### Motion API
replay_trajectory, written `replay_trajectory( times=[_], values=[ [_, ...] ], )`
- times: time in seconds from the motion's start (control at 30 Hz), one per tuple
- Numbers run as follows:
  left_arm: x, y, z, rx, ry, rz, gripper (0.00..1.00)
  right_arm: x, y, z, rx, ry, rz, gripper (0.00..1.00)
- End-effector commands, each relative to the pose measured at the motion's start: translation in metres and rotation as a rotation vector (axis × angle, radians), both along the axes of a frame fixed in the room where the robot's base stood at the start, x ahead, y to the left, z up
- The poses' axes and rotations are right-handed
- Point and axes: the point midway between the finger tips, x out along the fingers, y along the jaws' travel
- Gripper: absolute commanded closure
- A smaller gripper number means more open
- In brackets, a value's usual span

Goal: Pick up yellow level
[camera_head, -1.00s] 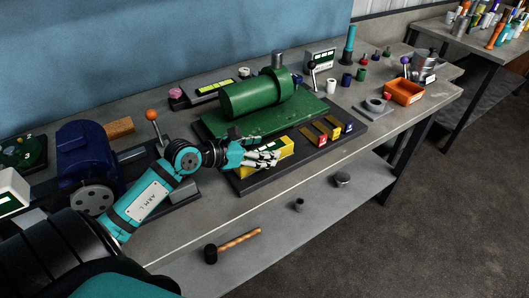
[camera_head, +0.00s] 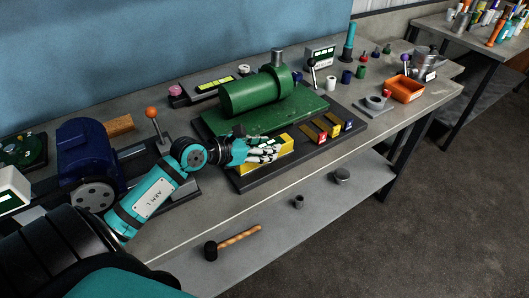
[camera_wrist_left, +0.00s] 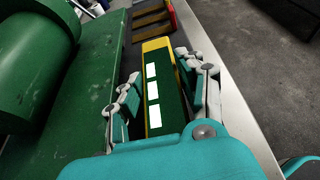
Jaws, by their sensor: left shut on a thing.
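The yellow level (camera_head: 284,147) lies along the front strip of the dark base plate, in front of the green machine. In the left wrist view the yellow level (camera_wrist_left: 155,44) has a dark green top face with several white windows. My left gripper (camera_head: 266,150) is over it in the head view. In the left wrist view its fingers (camera_wrist_left: 158,92) stand on both sides of the level and are shut on it. The level appears to be on or very near the plate; I cannot tell whether it is lifted. My right gripper is not in view.
The green cylinder machine (camera_head: 254,97) stands right behind the level. Small red and blue blocks (camera_head: 322,139) on brass-coloured strips lie to its right. A blue motor (camera_head: 85,148) and an orange-knobbed lever (camera_head: 153,114) are to the left. The bench's front edge is close.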

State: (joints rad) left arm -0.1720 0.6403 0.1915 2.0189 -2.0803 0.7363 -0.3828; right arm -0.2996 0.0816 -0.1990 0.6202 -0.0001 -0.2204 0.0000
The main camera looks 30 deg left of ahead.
Motion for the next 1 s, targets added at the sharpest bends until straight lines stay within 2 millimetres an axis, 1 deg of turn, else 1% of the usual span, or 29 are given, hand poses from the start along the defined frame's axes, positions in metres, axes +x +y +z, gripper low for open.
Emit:
replay_trajectory(
  times=[0.27,0.37,0.57,0.67,0.77,1.0],
  values=[
    [0.0,0.0,0.005,0.0,-0.004,-0.001,1.0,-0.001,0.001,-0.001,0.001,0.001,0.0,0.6],
    [0.001,0.0,0.012,0.002,-0.006,-0.002,1.0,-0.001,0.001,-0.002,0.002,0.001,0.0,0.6],
    [0.001,0.0,0.035,0.004,-0.008,0.0,1.0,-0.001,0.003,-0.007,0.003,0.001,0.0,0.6],
    [-0.015,-0.002,0.034,0.0,0.0,-0.001,1.0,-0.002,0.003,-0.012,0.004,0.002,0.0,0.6],
    [-0.036,-0.005,0.035,0.0,0.0,-0.001,1.0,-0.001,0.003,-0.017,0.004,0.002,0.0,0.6],
    [-0.1,-0.013,0.04,-0.001,0.002,0.001,1.0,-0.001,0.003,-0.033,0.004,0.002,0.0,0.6]
  ],
)
